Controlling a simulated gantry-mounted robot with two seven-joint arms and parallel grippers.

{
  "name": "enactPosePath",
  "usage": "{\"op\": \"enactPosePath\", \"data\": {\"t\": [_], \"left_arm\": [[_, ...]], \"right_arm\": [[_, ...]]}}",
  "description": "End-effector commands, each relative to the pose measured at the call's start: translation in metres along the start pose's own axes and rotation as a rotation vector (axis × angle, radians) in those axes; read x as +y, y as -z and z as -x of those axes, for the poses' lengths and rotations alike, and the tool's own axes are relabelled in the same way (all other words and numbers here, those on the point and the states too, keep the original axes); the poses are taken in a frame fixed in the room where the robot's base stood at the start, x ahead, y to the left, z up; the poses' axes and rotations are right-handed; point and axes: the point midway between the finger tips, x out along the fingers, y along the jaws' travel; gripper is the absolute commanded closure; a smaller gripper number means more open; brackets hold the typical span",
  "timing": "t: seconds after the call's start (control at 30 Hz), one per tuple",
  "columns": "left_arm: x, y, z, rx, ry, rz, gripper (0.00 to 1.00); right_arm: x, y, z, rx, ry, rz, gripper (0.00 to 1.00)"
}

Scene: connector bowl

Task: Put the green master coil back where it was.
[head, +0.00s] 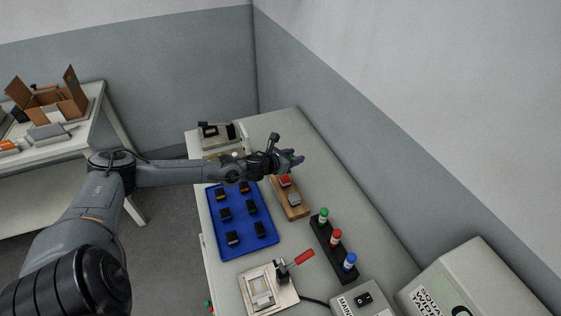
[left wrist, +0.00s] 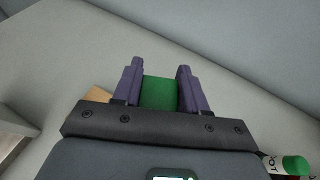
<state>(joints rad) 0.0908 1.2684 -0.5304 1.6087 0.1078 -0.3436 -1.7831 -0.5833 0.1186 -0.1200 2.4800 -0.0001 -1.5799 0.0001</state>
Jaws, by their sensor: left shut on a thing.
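My left gripper (head: 290,159) reaches in over the white bench, just beyond the far end of a wooden holder (head: 296,212). In the left wrist view its purple fingers (left wrist: 159,90) are shut on a green block, the green master coil (left wrist: 159,93). The coil sits squarely between the fingers, with the bench below it. In the head view the coil cannot be made out. The wooden holder carries a red piece (head: 285,181) and a grey piece (head: 295,200); its far end is close to the gripper. My right gripper is out of view.
A blue tray (head: 213,213) with several black connectors lies left of the holder. Nearer stand a black rack (head: 322,238) with green, red and blue capped items, and a fixture (head: 262,289) with a red lever.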

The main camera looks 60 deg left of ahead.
Motion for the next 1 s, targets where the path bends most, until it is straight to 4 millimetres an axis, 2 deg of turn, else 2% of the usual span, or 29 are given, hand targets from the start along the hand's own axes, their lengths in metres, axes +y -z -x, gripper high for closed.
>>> {"op": "enactPosePath", "data": {"t": [0.03,0.2,0.43,0.67,0.9,1.0], "left_arm": [[0.012,0.007,-0.004,0.001,-0.005,0.000,0.94],[0.046,0.025,-0.015,0.000,-0.004,0.001,0.94],[0.077,0.040,-0.025,-0.001,-0.002,0.001,0.94],[0.084,0.048,-0.029,0.000,0.000,0.001,0.94],[0.083,0.074,-0.040,-0.001,-0.001,0.003,0.94],[0.084,0.080,-0.042,-0.001,0.000,0.002,0.94]], "right_arm": [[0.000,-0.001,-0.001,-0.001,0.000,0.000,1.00],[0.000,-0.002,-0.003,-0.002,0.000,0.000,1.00],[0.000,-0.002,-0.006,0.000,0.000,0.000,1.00],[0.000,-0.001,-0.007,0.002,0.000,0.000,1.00],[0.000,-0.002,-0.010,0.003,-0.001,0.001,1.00],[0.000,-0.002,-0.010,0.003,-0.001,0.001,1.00]]}}
